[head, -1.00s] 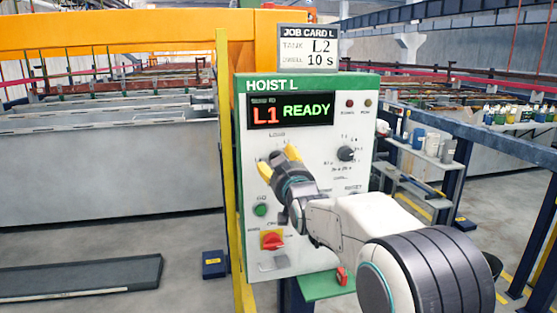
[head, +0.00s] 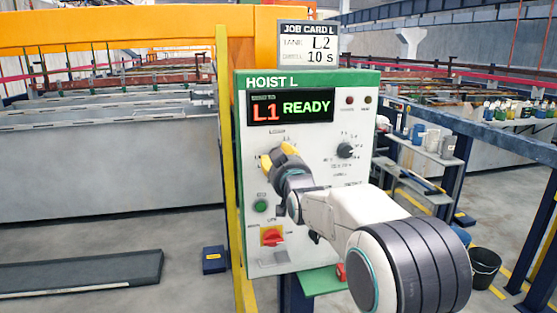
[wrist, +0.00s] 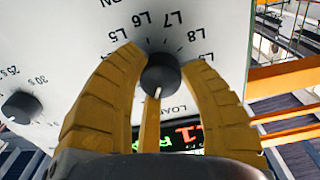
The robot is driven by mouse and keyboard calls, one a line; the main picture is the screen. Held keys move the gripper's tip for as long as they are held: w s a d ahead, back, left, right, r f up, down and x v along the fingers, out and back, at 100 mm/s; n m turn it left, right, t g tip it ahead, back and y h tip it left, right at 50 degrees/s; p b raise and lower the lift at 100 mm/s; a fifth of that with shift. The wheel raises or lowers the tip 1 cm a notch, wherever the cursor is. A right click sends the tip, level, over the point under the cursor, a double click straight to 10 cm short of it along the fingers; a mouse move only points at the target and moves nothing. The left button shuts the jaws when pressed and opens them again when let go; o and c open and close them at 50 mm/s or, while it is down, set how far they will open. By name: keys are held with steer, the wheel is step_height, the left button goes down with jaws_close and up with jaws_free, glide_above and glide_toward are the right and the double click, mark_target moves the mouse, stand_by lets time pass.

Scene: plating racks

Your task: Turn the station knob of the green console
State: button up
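The green-trimmed console (head: 310,80) is headed HOIST L, and its display (head: 291,106) reads L1 READY. The station knob (wrist: 160,75) is round and black with a pale pointer line, and several L labels ring it, L5 to L8 among them. In the wrist view the pointer points down, towards the display side. My gripper (head: 277,155) reaches the panel's left half. It shows in the wrist view (wrist: 165,65) with a yellow finger on each side of the knob, no clear gap visible. The head view hides most of the knob behind the fingers.
A second black knob (head: 345,151) sits right of my gripper on the panel. A green button (head: 260,206) and a red switch (head: 272,237) are below. The job card (head: 308,45) reads tank L2, 10 s. A yellow post (head: 229,170) stands at the console's left.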

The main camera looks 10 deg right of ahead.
steer(key=shift+f, duration=0.1)
steer(key=c, duration=0.6)
steer(key=shift+o, duration=0.2)
steer(key=shift+f+b, duration=0.1)
steer(key=shift+b, duration=0.25)
